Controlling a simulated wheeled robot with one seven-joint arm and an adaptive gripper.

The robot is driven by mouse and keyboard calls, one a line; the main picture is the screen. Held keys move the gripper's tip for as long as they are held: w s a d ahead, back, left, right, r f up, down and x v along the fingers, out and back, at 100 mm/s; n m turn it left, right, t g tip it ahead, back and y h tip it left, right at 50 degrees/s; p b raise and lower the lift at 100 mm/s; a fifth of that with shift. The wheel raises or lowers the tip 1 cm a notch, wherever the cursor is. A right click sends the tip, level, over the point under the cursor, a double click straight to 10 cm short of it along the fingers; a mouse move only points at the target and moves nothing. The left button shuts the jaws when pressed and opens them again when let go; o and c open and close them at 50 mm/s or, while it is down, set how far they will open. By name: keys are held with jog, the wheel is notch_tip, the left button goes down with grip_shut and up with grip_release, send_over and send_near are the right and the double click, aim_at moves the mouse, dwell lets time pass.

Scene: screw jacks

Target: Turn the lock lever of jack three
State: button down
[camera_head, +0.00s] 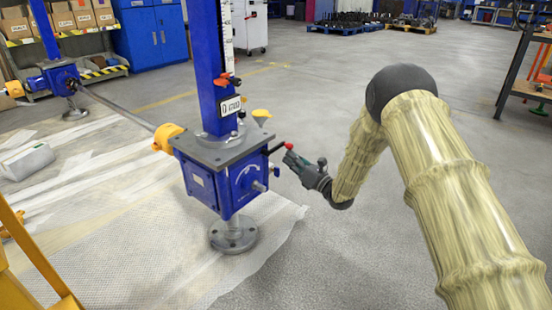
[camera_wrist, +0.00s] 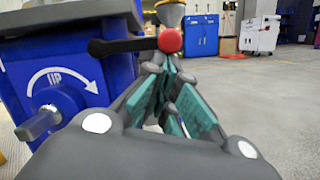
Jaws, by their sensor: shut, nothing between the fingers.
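A blue screw jack (camera_head: 207,180) stands in the middle of the head view on a round foot. Its black lock lever (camera_head: 275,150) sticks out to the right and ends in a red knob (camera_head: 289,145). In the wrist view the black lever (camera_wrist: 122,45) runs level from the blue housing (camera_wrist: 60,75) to the red knob (camera_wrist: 170,40). My gripper (camera_head: 290,158) is shut and empty, its green fingertips close to the knob. In the wrist view the fingertips (camera_wrist: 162,68) lie just below the knob. Whether they touch it, I cannot tell.
A grey shaft (camera_head: 115,107) joins this jack to a second blue jack (camera_head: 60,77) at the left. A grey crank stub (camera_wrist: 38,124) juts from the housing under a white UP arrow. Bubble wrap (camera_head: 140,250) covers the floor; bare floor lies right of the jack.

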jog(key=shift+w+d+r, duration=0.15)
jog(key=shift+d+r, duration=0.15)
jog(key=shift+f, duration=0.1)
